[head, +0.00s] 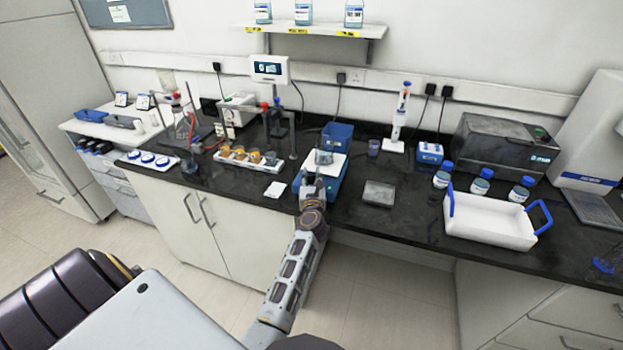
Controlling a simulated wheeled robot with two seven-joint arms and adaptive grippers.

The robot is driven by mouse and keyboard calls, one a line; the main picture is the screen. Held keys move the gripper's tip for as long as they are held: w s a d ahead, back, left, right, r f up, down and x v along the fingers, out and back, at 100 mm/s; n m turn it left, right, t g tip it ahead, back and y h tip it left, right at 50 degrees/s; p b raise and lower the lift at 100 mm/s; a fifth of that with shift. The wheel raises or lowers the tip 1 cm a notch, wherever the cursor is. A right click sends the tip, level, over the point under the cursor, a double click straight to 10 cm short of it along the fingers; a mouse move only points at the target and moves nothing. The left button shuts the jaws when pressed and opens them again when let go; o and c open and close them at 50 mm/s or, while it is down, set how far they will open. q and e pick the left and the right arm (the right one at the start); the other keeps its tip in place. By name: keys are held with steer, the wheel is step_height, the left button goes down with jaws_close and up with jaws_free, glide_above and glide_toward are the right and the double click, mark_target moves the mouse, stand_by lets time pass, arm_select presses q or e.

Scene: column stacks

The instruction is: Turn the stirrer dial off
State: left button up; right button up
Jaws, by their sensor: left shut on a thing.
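The magnetic stirrer (338,178), with a blue body and a white top plate, stands near the front edge of the black bench. A clear glass beaker (324,157) stands on its plate. My left gripper (311,186) reaches up from the bottom of the head view to the stirrer's front left side. It is shut on the stirrer dial, which its fingers hide, so the dial's setting cannot be read. My right gripper is not in view.
A rack of amber jars (247,158) and a white card (275,190) lie left of the stirrer. A grey pad (378,193) and a white tray with blue handles (488,222) lie right. A blue bin (337,134) stands behind.

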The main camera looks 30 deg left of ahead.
arm_select(q)
steer(key=shift+r, duration=0.15)
steer(key=o, duration=0.7)
steer(key=shift+o, duration=0.2)
steer(key=shift+m+t+h+p, duration=0.3)
steer(key=shift+m+h+p, duration=0.2)
steer(key=shift+p, duration=0.15)
steer(key=shift+a+m+t+h+p, duration=0.15)
steer(key=shift+m+t+h+p, duration=0.35)
steer(key=shift+m+h+p, duration=0.45)
